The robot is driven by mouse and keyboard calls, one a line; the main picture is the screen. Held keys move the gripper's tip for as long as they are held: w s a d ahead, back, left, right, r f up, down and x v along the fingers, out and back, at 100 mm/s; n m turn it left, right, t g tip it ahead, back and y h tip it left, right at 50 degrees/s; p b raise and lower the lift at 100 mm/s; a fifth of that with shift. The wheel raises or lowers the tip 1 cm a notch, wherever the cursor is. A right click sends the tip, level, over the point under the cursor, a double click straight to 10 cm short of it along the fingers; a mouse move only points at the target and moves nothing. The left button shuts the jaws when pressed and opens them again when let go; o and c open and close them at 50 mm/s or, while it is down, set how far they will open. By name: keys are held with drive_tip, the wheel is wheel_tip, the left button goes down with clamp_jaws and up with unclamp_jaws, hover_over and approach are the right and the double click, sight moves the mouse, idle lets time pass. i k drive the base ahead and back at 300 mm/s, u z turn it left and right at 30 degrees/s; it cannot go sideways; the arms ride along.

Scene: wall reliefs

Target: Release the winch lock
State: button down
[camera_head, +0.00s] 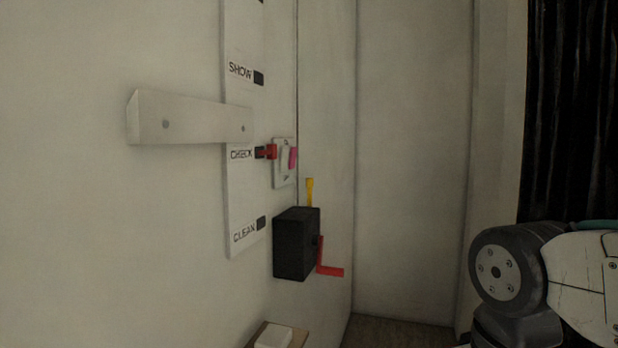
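A black winch box (295,245) is mounted on the left wall. A red crank handle (330,271) sticks out from its right side, bent in an L shape. A yellow lever (310,191) stands roughly upright just above the box's top right; it may be the winch lock, but I cannot tell how it engages. My arm shows at the lower right, well apart from the winch. My gripper is outside the picture.
A white panel (240,191) reads SHOW, CHECK and CLEAN, with a red pointer (270,152) beside CHECK. A grey bar (188,118) crosses it. A switch plate (284,163) has a pink part. A small ledge (299,338) juts out below. Dark curtain (565,110) hangs right.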

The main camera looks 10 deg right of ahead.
sight(309, 180)
drive_tip(key=z, duration=0.15)
drive_tip(key=i, duration=1.3)
drive_tip(key=u, duration=0.3)
